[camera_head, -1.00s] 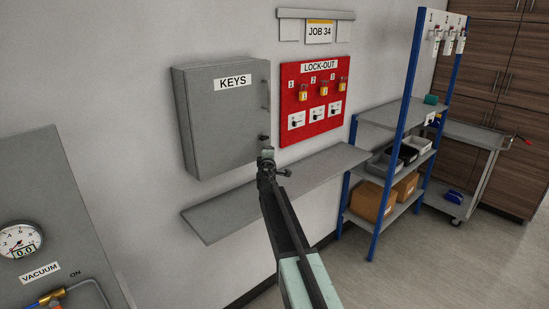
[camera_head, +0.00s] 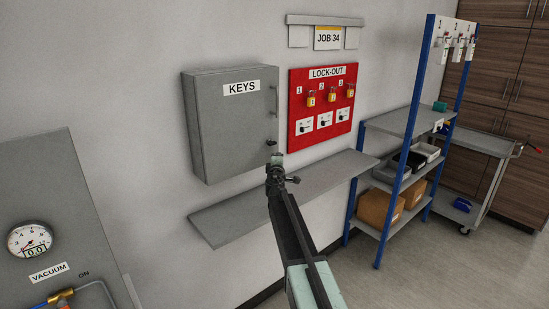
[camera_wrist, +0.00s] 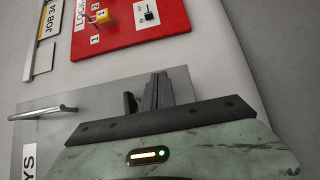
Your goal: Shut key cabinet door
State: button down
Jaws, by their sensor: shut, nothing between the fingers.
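The grey key cabinet (camera_head: 235,125), labelled KEYS, hangs on the wall left of centre in the head view. Its door (camera_head: 240,115) lies flat on the box and looks shut, with a bar handle near its right edge and a dark lock below the handle. My gripper (camera_head: 275,160) is shut and empty, just below and right of the lock, and seems apart from the door. In the wrist view my gripper (camera_wrist: 157,88) points up past the door (camera_wrist: 60,110), whose handle (camera_wrist: 42,112) shows at left. The exact gap to the door is unclear.
A grey shelf (camera_head: 230,218) juts from the wall below the cabinet, under my arm. The red lock-out board (camera_head: 318,134) with padlocks is right of the cabinet. A blue-post rack (camera_head: 400,175) stands further right, and a vacuum panel (camera_head: 65,195) at left.

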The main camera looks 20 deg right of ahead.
jog(key=s+d, duration=0.5)
jog(key=s, duration=0.5)
jog(key=shift+s+d, duration=0.15)
jog(key=shift+d, duration=0.05)
jog(key=shift+r, duration=0.1)
